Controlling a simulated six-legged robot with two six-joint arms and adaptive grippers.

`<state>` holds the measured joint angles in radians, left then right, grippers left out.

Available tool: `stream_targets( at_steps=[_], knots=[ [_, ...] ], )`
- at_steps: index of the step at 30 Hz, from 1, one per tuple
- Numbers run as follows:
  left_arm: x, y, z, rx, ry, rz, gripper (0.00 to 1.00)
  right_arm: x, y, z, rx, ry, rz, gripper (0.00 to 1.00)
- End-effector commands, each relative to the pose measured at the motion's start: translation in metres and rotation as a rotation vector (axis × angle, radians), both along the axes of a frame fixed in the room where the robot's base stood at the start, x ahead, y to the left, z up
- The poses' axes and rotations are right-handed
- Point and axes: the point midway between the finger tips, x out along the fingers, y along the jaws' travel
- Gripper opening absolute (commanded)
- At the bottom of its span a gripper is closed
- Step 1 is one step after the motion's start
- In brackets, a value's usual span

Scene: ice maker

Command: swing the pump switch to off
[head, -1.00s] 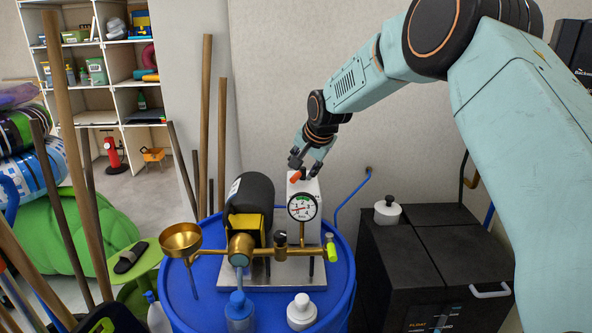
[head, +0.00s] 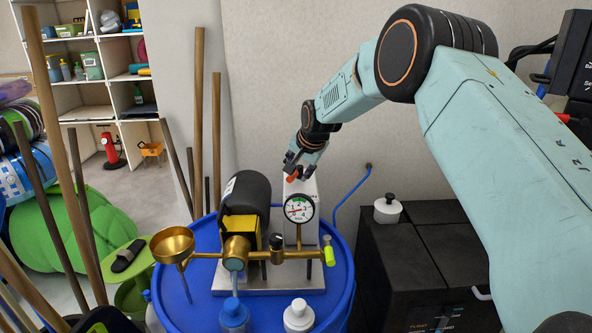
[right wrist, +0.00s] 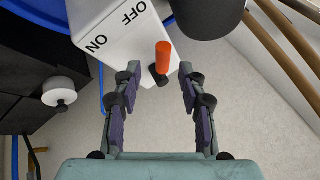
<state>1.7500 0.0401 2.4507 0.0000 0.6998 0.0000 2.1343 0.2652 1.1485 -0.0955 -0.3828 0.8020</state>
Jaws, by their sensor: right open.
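The pump switch is an orange lever (right wrist: 163,57) on a dark pivot, mounted on a white box (right wrist: 117,40) marked OFF and ON. In the head view the orange lever (head: 291,179) shows small at the top of the white box (head: 308,187), above the gauge. My right gripper (right wrist: 160,68) is open, with the lever between its fingers and a gap on both sides. In the head view my right gripper (head: 293,170) is over the box top, partly hiding the lever. My left gripper is not in view.
The pump's black motor (head: 246,192), round gauge (head: 299,208) and brass funnel (head: 172,243) stand on a blue barrel (head: 345,270). A black cabinet (head: 435,255) with a white knob (head: 387,208) is at right. Wooden poles (head: 198,110) stand at left.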

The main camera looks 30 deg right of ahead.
Motion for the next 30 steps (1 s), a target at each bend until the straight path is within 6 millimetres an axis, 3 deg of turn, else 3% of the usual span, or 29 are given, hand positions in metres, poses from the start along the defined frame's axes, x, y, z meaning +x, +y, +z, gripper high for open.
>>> stream_targets(
  at_steps=[6, 18, 30],
  knots=[
    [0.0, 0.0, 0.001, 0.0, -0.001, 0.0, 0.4, 0.013, -0.001, -0.017, 0.001, 0.0, -0.001, 0.41],
    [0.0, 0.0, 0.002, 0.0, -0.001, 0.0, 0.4, 0.017, -0.003, -0.02, 0.001, 0.0, -0.001, 0.4],
    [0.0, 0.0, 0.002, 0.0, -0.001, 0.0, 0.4, 0.017, -0.002, -0.02, 0.0, 0.0, 0.0, 0.06]
  ],
)
